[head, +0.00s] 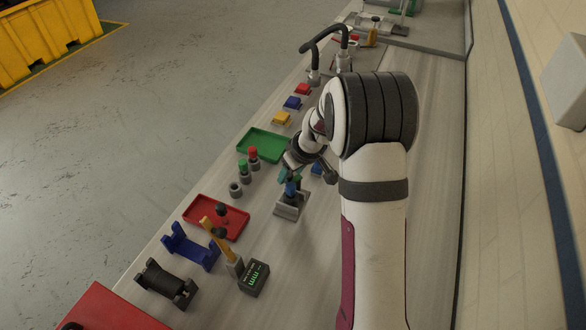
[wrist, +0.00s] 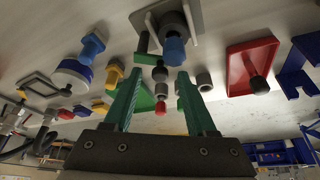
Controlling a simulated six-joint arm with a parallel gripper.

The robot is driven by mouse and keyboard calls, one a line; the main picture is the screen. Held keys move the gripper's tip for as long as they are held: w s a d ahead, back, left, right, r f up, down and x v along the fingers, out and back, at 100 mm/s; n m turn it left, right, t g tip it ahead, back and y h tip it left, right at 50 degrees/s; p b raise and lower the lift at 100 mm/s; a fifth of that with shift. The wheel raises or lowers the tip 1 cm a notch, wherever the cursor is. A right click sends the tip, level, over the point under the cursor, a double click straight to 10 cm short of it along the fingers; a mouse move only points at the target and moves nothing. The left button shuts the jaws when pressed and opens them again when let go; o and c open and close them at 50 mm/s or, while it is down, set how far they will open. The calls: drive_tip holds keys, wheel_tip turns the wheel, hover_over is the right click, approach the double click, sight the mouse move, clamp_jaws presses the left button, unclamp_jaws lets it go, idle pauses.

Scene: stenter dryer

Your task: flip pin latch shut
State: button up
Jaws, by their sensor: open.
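A grey-based fixture with a blue knob, which looks like the pin latch (head: 291,208), stands on the bench just below my gripper. In the wrist view the latch's blue knob (wrist: 175,50) is ahead of my gripper, slightly right of the gap between its fingers, with its grey base plate behind. My gripper (wrist: 159,76) has two green fingers spread apart, with nothing held between them. In the head view my gripper (head: 288,174) is right at the blue knob. I cannot tell whether they touch, and the latch's swing position is unclear.
A green tray (head: 264,145), red and green buttons and a red tray (head: 216,217) lie to the left. A yellow-handled device (head: 220,240) with a display, a blue bracket (head: 190,247) and a black roller stand (head: 166,284) stand nearer. Colored blocks and a black hose (head: 325,40) are farther back.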

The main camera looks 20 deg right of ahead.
drive_tip(key=v, duration=1.5)
drive_tip(key=shift+s+r, duration=0.2)
drive_tip(key=shift+r, duration=0.1)
drive_tip(key=shift+d, duration=0.1)
drive_tip(key=s+a+f+m+g, duration=0.1)
drive_tip(key=s+a+m, duration=0.3)
drive_tip(key=s, duration=1)
drive_tip(key=s+a+m+g, duration=0.3)
drive_tip(key=s+a, duration=0.7)
drive_tip(key=s, duration=0.4)
drive_tip(key=shift+s+a+f+m+y, duration=0.25)
drive_tip(key=shift+f+m+y, duration=0.1)
drive_tip(key=shift+m, duration=0.55)
